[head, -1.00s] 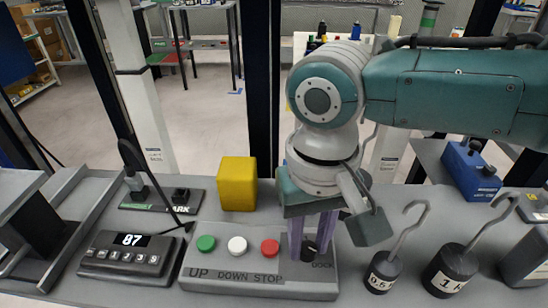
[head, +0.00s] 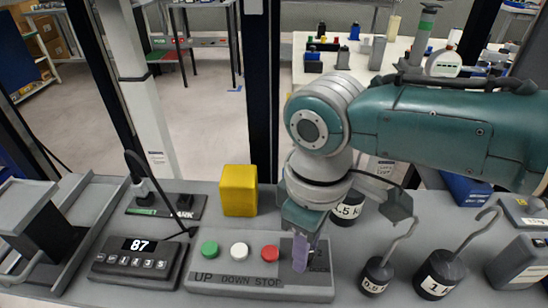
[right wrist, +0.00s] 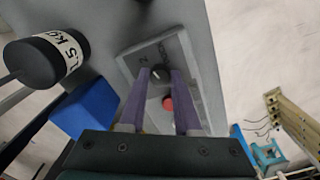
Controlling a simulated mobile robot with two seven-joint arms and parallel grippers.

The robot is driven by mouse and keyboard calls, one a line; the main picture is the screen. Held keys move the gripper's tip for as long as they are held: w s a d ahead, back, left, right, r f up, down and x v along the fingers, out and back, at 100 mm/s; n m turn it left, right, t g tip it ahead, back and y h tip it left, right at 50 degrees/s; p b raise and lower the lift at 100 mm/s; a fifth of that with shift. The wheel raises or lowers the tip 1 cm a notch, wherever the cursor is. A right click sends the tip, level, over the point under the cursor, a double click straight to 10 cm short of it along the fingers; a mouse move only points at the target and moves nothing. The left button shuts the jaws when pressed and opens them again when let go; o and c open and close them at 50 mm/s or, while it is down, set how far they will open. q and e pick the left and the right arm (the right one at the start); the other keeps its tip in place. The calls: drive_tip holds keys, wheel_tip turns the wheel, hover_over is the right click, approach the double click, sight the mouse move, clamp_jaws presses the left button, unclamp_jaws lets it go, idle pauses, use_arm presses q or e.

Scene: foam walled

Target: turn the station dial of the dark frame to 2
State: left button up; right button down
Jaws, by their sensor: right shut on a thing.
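The control station (head: 212,277) is a grey box on the bench with green, white and red buttons above the words UP, DOWN, STOP. Its dial is a small dark round knob (right wrist: 160,73) on a darker plate at the station's right end; a 2 is marked beside it in the right wrist view. My right gripper (head: 299,264), with purple fingers, comes down on that end. In the right wrist view its fingertips (right wrist: 162,77) flank the knob and are shut on it. In the head view the fingers hide the dial, and its exact setting is unclear. My left gripper is out of view.
A yellow block (head: 239,190) stands behind the station. A keypad reading 87 (head: 138,260) lies to the left. Hooked weights (head: 376,275) stand close on the right, and another weight (head: 347,208) stands behind my gripper. A dark post (head: 262,90) rises behind.

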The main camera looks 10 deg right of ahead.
drive_tip(key=shift+n, duration=1.3)
drive_tip(key=c, duration=0.6)
unclamp_jaws()
